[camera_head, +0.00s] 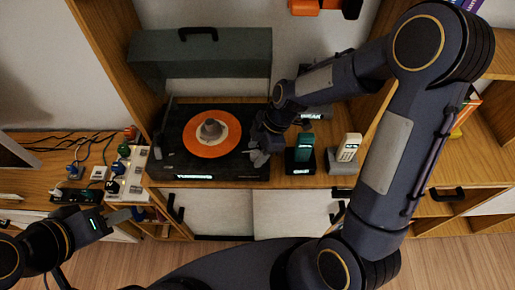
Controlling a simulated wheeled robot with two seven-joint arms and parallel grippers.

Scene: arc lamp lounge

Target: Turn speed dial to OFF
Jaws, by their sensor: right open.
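A black turntable (178,163) with an orange record (195,148) sits on the wooden shelf at the centre. A grey cone-like piece is in the middle of the record. My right gripper (258,157) reaches down over the turntable's right side, next to the record. It is open, and I cannot tell whether it touches anything. I cannot make out the speed dial; the gripper covers part of the right side of the deck. My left gripper (134,213) is at the lower left, in front of the shelf and away from the turntable; its jaw opening is unclear.
A raised grey-green lid (200,60) stands behind the turntable. A green handset (304,148) and a cream handset (349,147) stand in cradles to the right. A white power strip (133,174) with plugs and cables lies left. My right arm spans the right side.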

